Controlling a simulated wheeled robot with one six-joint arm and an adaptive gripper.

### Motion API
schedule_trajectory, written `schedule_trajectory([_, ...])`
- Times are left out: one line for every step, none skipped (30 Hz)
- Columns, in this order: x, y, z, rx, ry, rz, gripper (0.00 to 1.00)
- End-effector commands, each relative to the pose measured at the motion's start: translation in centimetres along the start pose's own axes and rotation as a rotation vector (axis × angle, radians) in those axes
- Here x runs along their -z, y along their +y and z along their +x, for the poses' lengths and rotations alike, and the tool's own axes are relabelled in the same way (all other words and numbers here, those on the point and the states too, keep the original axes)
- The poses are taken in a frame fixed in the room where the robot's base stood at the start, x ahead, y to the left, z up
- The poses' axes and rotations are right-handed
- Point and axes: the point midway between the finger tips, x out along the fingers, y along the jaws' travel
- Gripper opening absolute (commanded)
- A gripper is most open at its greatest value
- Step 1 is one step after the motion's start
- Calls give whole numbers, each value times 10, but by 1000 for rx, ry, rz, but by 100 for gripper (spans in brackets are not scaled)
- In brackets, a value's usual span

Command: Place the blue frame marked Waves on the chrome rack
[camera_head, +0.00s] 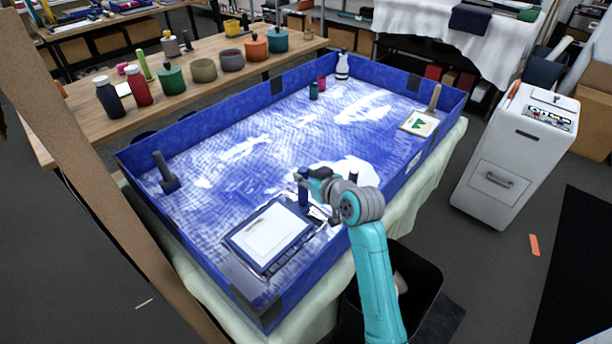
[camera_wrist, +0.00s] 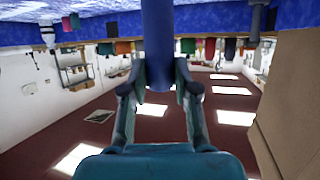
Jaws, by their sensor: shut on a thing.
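A dark blue frame with a white panel (camera_head: 268,236) is at the near end of the blue-walled tray. Its marking is too small to read. An upright blue handle (camera_head: 303,195) rises at its far right corner. My gripper (camera_head: 311,184) is shut on this handle; in the wrist view the blue handle (camera_wrist: 157,45) is between both fingers. Silvery bits, apparently the chrome rack (camera_head: 319,214), show at the frame's right edge.
The blue tray (camera_head: 128,160) has raised walls. A grey-handled tool (camera_head: 166,178) stands at its left, a white frame with a green mark (camera_head: 420,123) at its far right, and a white bottle (camera_head: 342,66) at the back. Its middle is clear. A white cabinet (camera_head: 510,165) stands right.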

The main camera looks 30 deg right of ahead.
Motion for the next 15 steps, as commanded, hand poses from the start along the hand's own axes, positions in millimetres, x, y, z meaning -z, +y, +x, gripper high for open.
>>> schedule_trajectory([1,0,0,0,2,0,0])
schedule_trajectory([1,0,0,0,2,0,0])
schedule_trajectory([1,0,0,0,2,0,0])
schedule_trajectory([1,0,0,0,2,0,0])
schedule_trajectory([1,0,0,0,1,0,0])
schedule_trajectory([0,0,0,0,1,0,0])
schedule_trajectory([0,0,0,0,1,0,0])
schedule_trajectory([-1,0,1,0,1,0,0])
schedule_trajectory([-2,0,1,0,1,0,32])
schedule_trajectory([-2,0,1,0,1,-1,39])
schedule_trajectory([-2,0,1,0,1,-1,47])
schedule_trajectory([-2,0,1,0,1,-1,55])
schedule_trajectory([-2,0,1,0,1,0,55])
schedule_trajectory([-2,0,1,0,1,0,55])
schedule_trajectory([-2,0,1,0,1,0,55])
